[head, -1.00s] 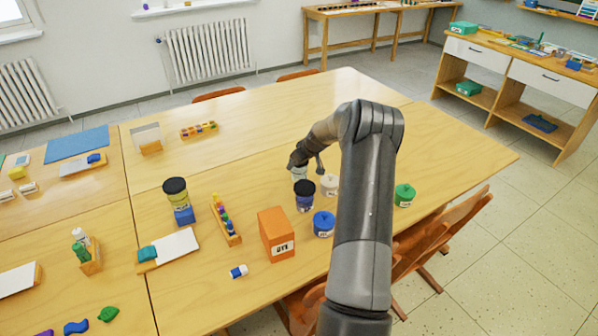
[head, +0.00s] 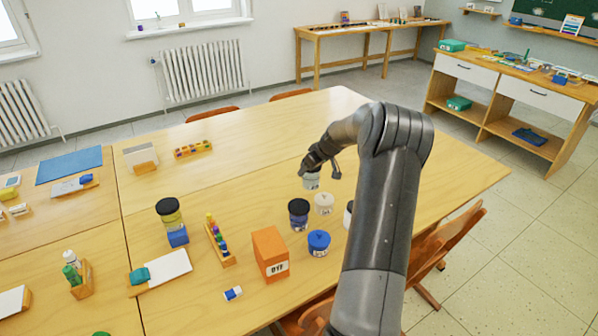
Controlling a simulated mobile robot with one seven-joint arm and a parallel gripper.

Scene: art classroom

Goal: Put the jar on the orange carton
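The orange carton (head: 268,245), with a white label on its front, stands upright on the near part of the table. My gripper (head: 314,170) is beyond the carton and to its right, at the top of a small pale jar (head: 311,183). It appears shut on this jar, though the fingers are small and partly hidden. The jar looks upright and seems a little above the table. Nothing stands on the carton's top.
A dark jar with a black lid (head: 298,215), a cream pot (head: 323,203) and a blue pot (head: 318,243) stand close to the carton. A peg rack (head: 219,240) is left of it. My arm hides part of another pale jar (head: 348,215). The table's far middle is clear.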

